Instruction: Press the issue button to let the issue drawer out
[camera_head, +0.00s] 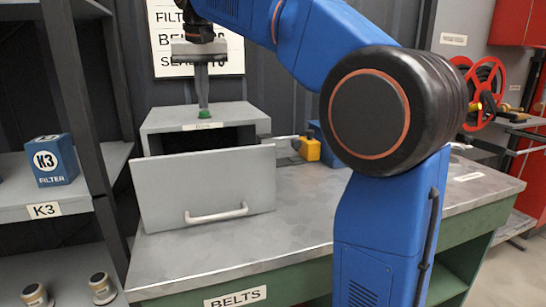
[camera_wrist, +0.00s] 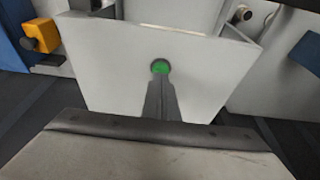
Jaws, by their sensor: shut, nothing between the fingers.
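The issue button (camera_head: 204,115) is green and sits on top of a grey cabinet (camera_head: 165,119) on the bench. My gripper (camera_head: 203,107) points straight down with its fingers shut and empty, their tips at the button. In the wrist view the finger tips (camera_wrist: 160,82) overlap part of the green button (camera_wrist: 160,67); I cannot tell how hard they touch. The issue drawer (camera_head: 205,180), a grey front with a white handle, stands out in front of the cabinet, whose dark opening shows behind it.
A yellow block-like part (camera_head: 308,147) is beside the cabinet on the bench (camera_head: 300,215). A blue K3 filter box (camera_head: 51,160) stands on the left shelf. A red reel (camera_head: 485,90) is at the right. The bench front is clear.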

